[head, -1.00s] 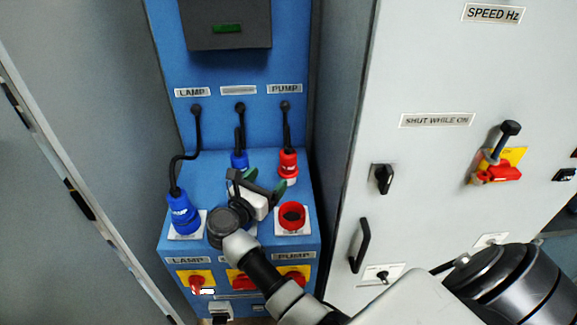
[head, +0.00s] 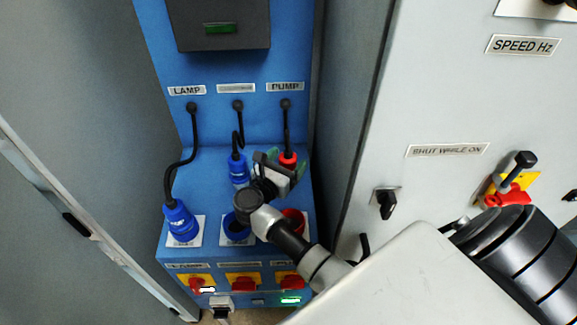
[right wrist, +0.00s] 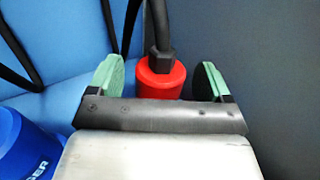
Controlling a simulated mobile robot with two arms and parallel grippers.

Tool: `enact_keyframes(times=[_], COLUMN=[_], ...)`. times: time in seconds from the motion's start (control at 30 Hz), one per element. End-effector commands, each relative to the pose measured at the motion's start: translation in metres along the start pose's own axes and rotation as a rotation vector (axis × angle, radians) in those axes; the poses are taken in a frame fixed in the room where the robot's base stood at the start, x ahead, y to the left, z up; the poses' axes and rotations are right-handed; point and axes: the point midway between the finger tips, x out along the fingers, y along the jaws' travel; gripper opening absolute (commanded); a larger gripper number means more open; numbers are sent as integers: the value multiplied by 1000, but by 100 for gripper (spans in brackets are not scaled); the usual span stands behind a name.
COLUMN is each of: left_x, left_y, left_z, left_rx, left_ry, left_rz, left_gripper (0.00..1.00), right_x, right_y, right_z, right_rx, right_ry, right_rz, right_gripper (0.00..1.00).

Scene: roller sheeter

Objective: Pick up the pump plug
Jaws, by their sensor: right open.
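The red pump plug (head: 289,158) hangs on a black cable under the PUMP label (head: 285,87), and its lower part is hidden by my gripper. My right gripper (head: 280,164) is open at the plug. In the right wrist view, the red plug (right wrist: 161,78) sits between the two green finger pads of my right gripper (right wrist: 160,82), with gaps visible on both sides. The gripper body hides the plug's lower end there. The red pump socket (head: 295,217) is partly hidden behind my right arm. My left gripper is not in view.
A blue plug (head: 238,169) stands left of my gripper. The blue lamp plug (head: 180,222) sits in the left socket. An open blue socket (head: 236,230) is in the middle. Red switches (head: 243,283) line the front. A grey cabinet (head: 440,110) stands to the right.

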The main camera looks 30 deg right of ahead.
Motion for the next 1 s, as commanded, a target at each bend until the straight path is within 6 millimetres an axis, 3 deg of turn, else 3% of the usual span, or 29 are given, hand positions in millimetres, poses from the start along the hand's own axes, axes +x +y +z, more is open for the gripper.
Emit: enact_keyframes(times=[0.07,0.4,0.73,1.0], left_x=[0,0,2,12], left_y=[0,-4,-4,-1], left_z=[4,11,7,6], left_rx=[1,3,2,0], left_ry=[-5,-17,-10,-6], left_rz=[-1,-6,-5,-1], left_gripper=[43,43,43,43], right_x=[0,0,0,0], right_y=[0,0,1,0], right_z=[0,0,6,57], right_rx=[0,-1,1,8], right_ry=[0,1,2,-1], right_rz=[1,1,1,0], right_gripper=[72,20,18,18])
